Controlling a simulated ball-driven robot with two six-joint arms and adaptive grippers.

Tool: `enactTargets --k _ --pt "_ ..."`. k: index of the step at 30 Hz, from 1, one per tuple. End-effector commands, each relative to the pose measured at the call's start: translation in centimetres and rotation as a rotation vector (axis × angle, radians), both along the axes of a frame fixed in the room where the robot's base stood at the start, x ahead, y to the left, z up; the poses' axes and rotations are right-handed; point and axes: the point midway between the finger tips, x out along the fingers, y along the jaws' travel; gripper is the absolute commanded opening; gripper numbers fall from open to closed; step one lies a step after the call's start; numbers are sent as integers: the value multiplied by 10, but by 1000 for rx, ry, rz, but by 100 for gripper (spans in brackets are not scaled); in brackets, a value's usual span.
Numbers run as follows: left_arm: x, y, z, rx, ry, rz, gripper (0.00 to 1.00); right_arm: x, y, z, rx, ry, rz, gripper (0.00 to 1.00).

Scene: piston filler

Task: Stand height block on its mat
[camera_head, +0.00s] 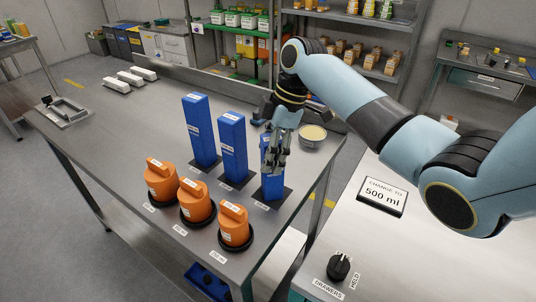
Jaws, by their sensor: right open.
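Three blue height blocks stand upright in a row on dark mats on the steel table. The left block (200,130) and the middle block (232,148) are tall. The right block (267,187) is shorter in view and stands on its dark mat (284,193). My right gripper (275,166) points down at the top of the right block and partly hides it. Its fingers are open around or just in front of that block; contact cannot be told. My left gripper is out of view.
Three orange parts (196,202) sit on round black bases in front of the blocks. A metal bowl (312,136) is behind my right gripper. A sign reading "CHANGE TO 500 ml" (382,195) and a black knob (339,266) are on the right-hand surface. The table's left part is mostly clear.

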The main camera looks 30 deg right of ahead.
Motion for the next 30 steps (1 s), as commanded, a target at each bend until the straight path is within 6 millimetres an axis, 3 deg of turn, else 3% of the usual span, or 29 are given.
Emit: enactTargets --k 9,15,21,30 --pt "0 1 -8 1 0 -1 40 -7 -20 65 -4 -4 1 68" --pt "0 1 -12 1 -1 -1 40 -11 -29 96 -3 -2 -1 68" --pt "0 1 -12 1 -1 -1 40 -13 -31 107 -1 0 0 68" --pt "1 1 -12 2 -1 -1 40 -12 -31 106 -1 0 0 68"
